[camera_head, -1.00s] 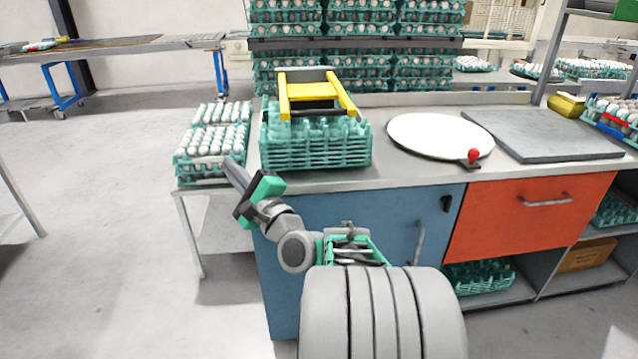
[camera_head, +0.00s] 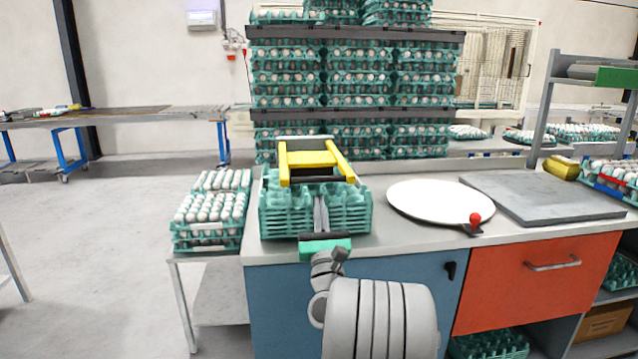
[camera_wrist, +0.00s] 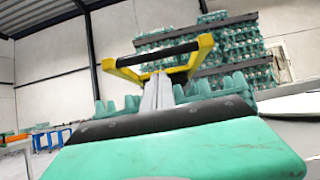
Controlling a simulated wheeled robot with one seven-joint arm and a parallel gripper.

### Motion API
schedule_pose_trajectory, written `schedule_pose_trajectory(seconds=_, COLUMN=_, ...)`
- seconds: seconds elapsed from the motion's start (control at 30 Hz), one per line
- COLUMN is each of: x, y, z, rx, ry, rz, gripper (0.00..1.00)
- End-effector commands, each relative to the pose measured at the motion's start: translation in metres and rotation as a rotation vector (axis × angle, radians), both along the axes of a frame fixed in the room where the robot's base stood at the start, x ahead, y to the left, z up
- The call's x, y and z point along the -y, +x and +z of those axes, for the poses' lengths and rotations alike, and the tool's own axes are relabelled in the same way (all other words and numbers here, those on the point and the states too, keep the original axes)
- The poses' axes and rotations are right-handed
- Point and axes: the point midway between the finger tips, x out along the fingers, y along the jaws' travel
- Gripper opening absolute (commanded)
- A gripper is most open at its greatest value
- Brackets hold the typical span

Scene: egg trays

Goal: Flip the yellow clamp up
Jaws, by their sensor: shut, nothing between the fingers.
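The yellow clamp (camera_head: 313,158) has two side arms and a black crossbar. It sits on top of a stack of green egg trays (camera_head: 285,218) on the counter. Its crossbar end points toward me, above the trays' front part. My gripper (camera_head: 321,202) is shut and empty, in front of the stack, with its fingers pointing up and forward below the crossbar. In the wrist view, the clamp (camera_wrist: 204,48) spans the top with its crossbar, and my shut fingers (camera_wrist: 157,82) reach up to just under it. I cannot tell whether they touch it.
Trays of white eggs (camera_head: 209,214) stand on a low table to the left. A white round plate (camera_head: 440,199) with a red knob (camera_head: 475,218) and a grey slab (camera_head: 545,196) lie right on the counter. Tall egg stacks (camera_head: 335,85) stand behind.

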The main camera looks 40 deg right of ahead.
Motion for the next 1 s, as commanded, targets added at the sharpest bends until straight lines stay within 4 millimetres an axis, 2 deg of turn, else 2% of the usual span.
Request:
schedule_pose_trajectory(seconds=0.03, x=0.000, y=0.001, z=0.014, rx=-0.001, ry=-0.001, rz=0.000, gripper=0.00)
schedule_pose_trajectory(seconds=0.13, x=0.001, y=0.003, z=0.021, rx=-0.001, ry=-0.001, rz=0.000, gripper=0.00)
schedule_pose_trajectory(seconds=0.67, x=0.002, y=0.003, z=0.026, rx=-0.005, ry=0.002, rz=0.000, gripper=0.00)
schedule_pose_trajectory(seconds=0.87, x=0.002, y=0.001, z=0.044, rx=-0.028, ry=0.018, rz=-0.001, gripper=0.00)
schedule_pose_trajectory(seconds=1.0, x=0.001, y=-0.001, z=0.064, rx=-0.061, ry=0.041, rz=0.000, gripper=0.00)
